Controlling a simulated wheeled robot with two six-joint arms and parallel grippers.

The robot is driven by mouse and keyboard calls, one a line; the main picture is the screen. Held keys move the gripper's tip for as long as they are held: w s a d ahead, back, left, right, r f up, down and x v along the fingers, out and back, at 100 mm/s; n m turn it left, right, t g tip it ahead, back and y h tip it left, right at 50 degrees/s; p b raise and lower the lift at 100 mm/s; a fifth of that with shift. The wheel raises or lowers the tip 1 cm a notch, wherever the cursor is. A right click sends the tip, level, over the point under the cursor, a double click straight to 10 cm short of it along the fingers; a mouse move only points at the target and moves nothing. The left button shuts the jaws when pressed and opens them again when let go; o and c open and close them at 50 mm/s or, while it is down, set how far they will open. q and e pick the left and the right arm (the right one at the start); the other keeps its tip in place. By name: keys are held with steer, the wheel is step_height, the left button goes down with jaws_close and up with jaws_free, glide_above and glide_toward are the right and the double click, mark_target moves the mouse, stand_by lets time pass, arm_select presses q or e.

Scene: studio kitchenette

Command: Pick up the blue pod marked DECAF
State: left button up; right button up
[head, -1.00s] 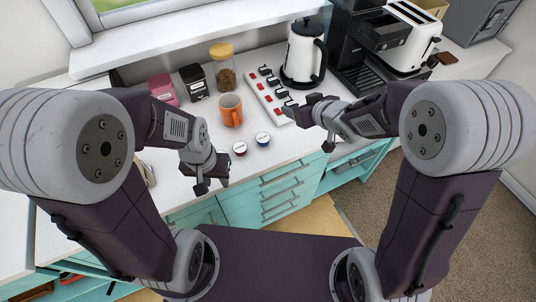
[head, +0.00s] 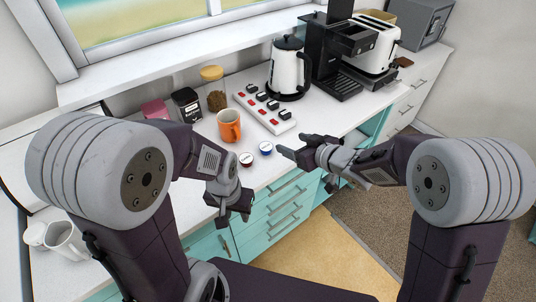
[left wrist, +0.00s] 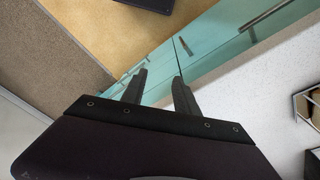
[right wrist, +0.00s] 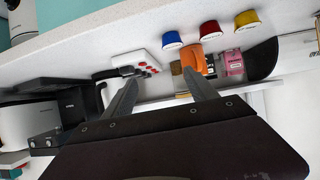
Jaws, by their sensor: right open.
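The blue pod (head: 266,148) stands on the white counter near its front edge, to the right of a red pod (head: 246,159). Its marking is too small to read. It also shows at the top of the right wrist view (right wrist: 171,41). My right gripper (head: 305,168) is open and empty, to the right of the blue pod and apart from it. My left gripper (head: 234,217) hangs in front of the counter, below the red pod in the picture. Its fingers stand apart with nothing between them in the left wrist view (left wrist: 158,92).
An orange mug (head: 229,126) stands behind the pods. A power strip (head: 264,112) and a kettle (head: 289,70) are further back. A yellow pod (right wrist: 247,19) stands beside the red one in the right wrist view. White mugs (head: 67,240) are at the left.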

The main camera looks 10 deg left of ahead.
mark_target(268, 148)
steer(key=shift+n+g, duration=0.3)
steer(key=shift+g, duration=0.1)
steer(key=f, duration=0.1)
steer(key=s+a+f+b, duration=0.1)
steer(key=a+f, duration=0.1)
steer(key=f, duration=0.1)
steer(key=shift+s+a+b, duration=0.1)
steer(key=shift+s+b, duration=0.15)
steer(key=shift+b, duration=0.05)
steer(key=shift+s+a, duration=0.1)
steer(key=shift+s, duration=0.05)
steer(key=x, duration=0.3)
steer(key=shift+w+a+f, duration=0.15)
steer(key=shift+w+a, duration=0.05)
steer(key=shift+w, duration=0.1)
steer(key=shift+x, duration=2.75)
steer(key=shift+r, duration=0.25)
steer(key=c, duration=1.4)
